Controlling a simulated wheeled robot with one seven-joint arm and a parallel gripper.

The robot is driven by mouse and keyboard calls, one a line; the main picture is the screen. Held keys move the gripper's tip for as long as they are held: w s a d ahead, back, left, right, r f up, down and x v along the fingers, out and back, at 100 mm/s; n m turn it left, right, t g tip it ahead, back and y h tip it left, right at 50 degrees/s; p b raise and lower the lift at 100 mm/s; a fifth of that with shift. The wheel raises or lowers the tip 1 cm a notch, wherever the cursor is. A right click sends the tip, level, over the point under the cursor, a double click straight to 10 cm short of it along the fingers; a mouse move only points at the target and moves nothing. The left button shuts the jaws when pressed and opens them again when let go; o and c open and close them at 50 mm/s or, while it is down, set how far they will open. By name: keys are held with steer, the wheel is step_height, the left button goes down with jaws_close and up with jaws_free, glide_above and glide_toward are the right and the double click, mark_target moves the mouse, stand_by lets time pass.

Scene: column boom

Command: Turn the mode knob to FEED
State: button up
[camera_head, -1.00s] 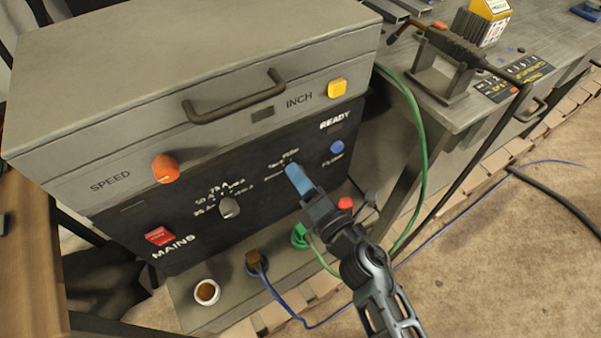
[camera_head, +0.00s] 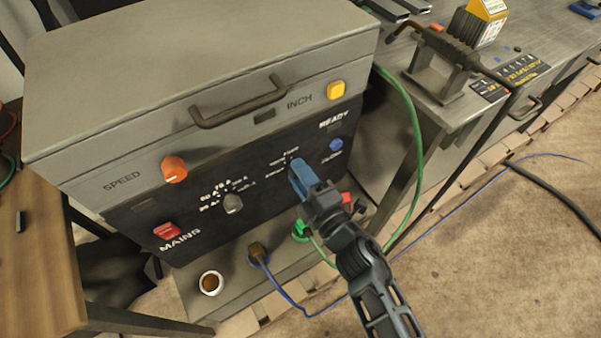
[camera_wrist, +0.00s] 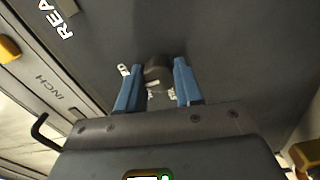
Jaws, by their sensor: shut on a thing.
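The mode knob (camera_wrist: 157,75) is a dark round knob on the black panel, seen between my blue fingertips in the wrist view. Small white labels show around it, partly hidden and too small to read. My gripper (camera_wrist: 158,84) is shut on the knob, one finger on each side. In the head view my gripper (camera_head: 302,177) reaches the panel (camera_head: 185,208) from the lower right and its blue fingers cover the knob. Which label the knob points to cannot be told.
A grey dial (camera_head: 232,204), an orange SPEED knob (camera_head: 174,169) and a red MAINS switch (camera_head: 166,230) sit left. A blue button (camera_head: 336,145) and a yellow INCH button (camera_head: 336,89) are right. A green cable (camera_head: 416,130) hangs beside the cabinet.

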stand_by(0.3)
steer(key=o, duration=1)
steer(key=shift+o, duration=0.2)
steer(key=v, duration=0.7)
steer(key=shift+s+d, duration=0.25)
steer(key=shift+s, duration=0.1)
steer(key=s+d+r+m+t+h, duration=0.1)
steer(key=s+d+r+m+h, duration=0.15)
steer(key=s+d+m, duration=0.5)
steer(key=s+d+r+m+h, duration=0.2)
steer(key=s+d+m+h, duration=0.25)
steer(key=s, duration=0.65)
steer(key=s+d+r+m+h, duration=0.1)
steer(key=s+d+r+m, duration=0.2)
steer(key=s+r+m, duration=0.2)
steer(key=s+d+r+m+g+h, duration=0.1)
steer(key=s+d+r+m+h, duration=0.1)
steer(key=s+r+m, duration=0.3)
step_height(320, 180, up, 2)
steer(key=s+d, duration=0.1)
steer(key=s, duration=0.1)
steer(key=shift+s+d+m, duration=0.25)
steer(key=shift+d+m, duration=0.1)
steer(key=shift+m, duration=0.05)
